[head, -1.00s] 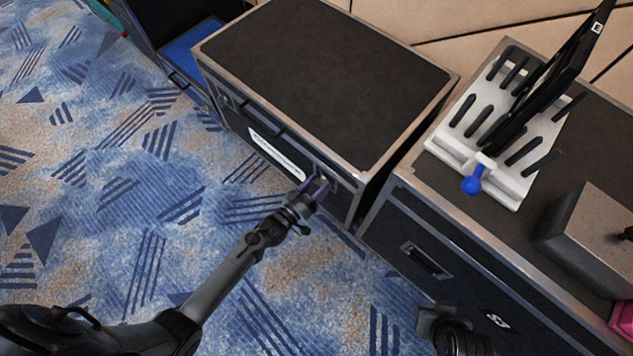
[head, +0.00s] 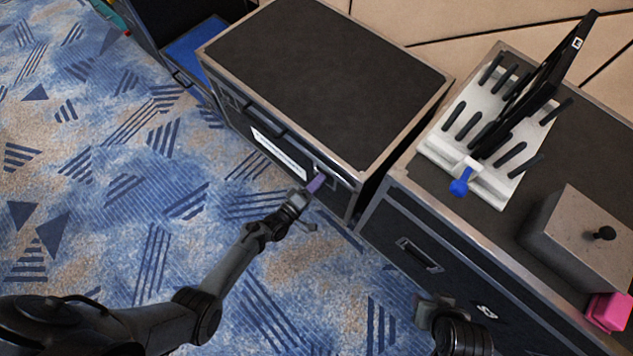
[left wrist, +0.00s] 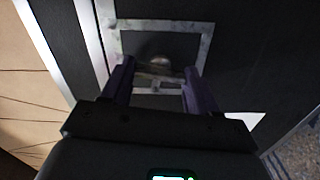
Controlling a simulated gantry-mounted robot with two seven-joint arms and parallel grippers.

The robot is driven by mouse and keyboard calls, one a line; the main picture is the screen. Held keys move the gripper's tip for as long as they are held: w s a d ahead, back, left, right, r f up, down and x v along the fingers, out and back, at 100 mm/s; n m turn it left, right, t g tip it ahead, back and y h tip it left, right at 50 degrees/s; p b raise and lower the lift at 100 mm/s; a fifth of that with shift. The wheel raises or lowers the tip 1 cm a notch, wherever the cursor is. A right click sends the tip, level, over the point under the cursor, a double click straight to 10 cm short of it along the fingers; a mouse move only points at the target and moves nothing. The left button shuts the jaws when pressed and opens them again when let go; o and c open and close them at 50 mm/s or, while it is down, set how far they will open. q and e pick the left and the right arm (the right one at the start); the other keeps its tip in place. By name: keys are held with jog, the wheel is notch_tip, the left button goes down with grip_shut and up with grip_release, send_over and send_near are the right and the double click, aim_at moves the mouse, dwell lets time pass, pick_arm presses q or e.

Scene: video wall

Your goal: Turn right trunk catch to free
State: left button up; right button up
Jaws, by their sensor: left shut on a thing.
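The black trunk (head: 320,70) has metal edges, and its right catch sits in a square recessed metal plate on the front face. In the left wrist view the catch (left wrist: 160,66) is a small metal piece in the middle of that plate. My left gripper (head: 318,182) is at the plate, and its purple fingers (left wrist: 159,85) stand either side of the catch, shut on it. The fingers hide part of the catch, so its exact angle is hard to tell. My right gripper (head: 428,306) is near the bottom of the head view, apart from the trunk; its jaws are not clear.
A second black case (head: 400,220) stands to the right across a narrow gap. It carries a white rack (head: 490,180) with black pegs and a blue knob (head: 461,184), a grey box (head: 580,232) and a pink block (head: 608,311). Open patterned carpet (head: 120,200) lies left.

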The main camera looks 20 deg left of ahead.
pick_arm(q)
jog(key=shift+n, duration=0.8)
jog(key=o, duration=1.1)
jog(key=shift+c, duration=0.2)
jog(key=p+v, duration=0.4)
jog(key=v, duration=0.6)
jog(key=shift+s, duration=0.35)
